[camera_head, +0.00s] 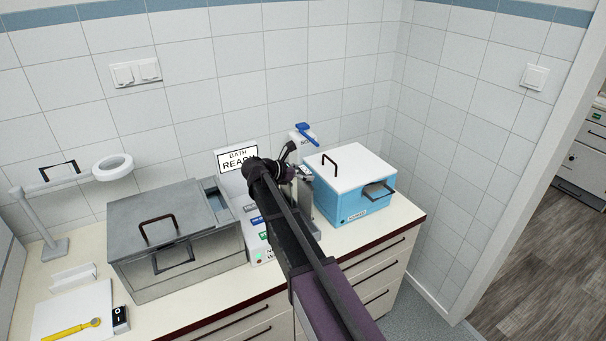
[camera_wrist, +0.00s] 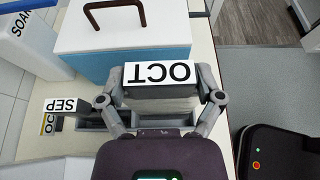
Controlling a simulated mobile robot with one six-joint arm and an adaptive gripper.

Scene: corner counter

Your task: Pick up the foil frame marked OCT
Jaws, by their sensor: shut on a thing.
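The foil frame marked OCT (camera_wrist: 160,74) is a block with a white top face and black letters. In the wrist view it sits between the two fingers of my gripper (camera_wrist: 161,98), which is shut on it. Its lettering reads upside down there. A grey rack (camera_wrist: 92,125) lies just below it in the picture; I cannot tell whether the frame is clear of it. A similar block marked SEP (camera_wrist: 65,104) stands to the left.
A blue box with a white lid (camera_head: 347,167) and handles stands close by on the right of the counter. A yellow tool (camera_head: 72,329) lies at the front left.

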